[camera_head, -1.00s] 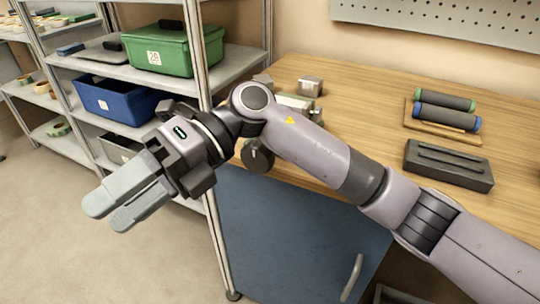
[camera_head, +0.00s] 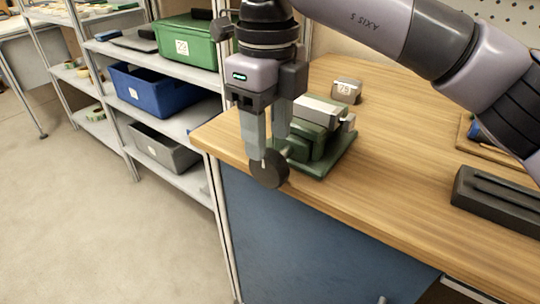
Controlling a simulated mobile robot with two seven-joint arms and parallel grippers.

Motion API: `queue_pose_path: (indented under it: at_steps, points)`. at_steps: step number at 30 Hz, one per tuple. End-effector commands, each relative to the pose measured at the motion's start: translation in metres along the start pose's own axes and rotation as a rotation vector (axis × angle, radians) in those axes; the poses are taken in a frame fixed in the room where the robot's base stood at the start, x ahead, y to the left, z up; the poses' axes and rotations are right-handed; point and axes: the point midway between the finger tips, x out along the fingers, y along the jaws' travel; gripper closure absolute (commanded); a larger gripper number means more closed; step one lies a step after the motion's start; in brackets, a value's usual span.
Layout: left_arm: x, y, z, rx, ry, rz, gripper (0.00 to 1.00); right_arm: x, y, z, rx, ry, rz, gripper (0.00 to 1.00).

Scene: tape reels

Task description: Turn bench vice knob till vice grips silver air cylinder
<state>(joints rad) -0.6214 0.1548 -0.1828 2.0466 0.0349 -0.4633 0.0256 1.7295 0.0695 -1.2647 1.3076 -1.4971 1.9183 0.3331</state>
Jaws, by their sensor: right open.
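The green bench vice (camera_head: 335,162) stands on the wooden bench near its left front corner. Its dark round knob (camera_head: 270,172) faces forward over the bench edge. A silver block-shaped part (camera_head: 322,108), seemingly the air cylinder, sits at the top of the vice; the gripper partly hides it, and I cannot tell whether the jaws touch it. My right gripper (camera_head: 267,148) is open and points down, its fingertips at the knob's upper edge in the picture. I cannot tell whether they touch the knob. My left gripper is not in view.
A small silver block labelled 75 (camera_head: 346,90) stands behind the vice. A dark slotted block (camera_head: 495,195) lies at the right. The shelf at left holds a green bin (camera_head: 186,42), blue bin (camera_head: 152,90) and grey bin (camera_head: 164,148). Bench between vice and slotted block is clear.

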Motion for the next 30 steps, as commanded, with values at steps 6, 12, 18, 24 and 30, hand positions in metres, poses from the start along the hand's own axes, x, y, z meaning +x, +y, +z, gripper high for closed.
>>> queue_pose_path:
  at_steps: [6, 12, 18, 24, 30]
  points:
    - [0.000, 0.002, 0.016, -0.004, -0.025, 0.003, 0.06, 0.037, 0.000, 0.000, 0.001, 0.001, 0.003, 0.49]
    - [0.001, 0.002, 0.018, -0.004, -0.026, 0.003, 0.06, 0.054, 0.000, 0.000, 0.001, -0.001, 0.003, 0.49]
    - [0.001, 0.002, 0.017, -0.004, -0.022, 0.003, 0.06, 0.057, 0.000, 0.000, 0.001, -0.002, 0.003, 0.49]
    - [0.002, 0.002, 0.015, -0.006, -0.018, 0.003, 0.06, 0.057, 0.001, 0.000, 0.000, -0.001, 0.003, 0.81]
    - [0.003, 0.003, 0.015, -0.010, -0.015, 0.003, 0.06, 0.057, 0.000, 0.000, 0.000, -0.004, 0.003, 1.00]
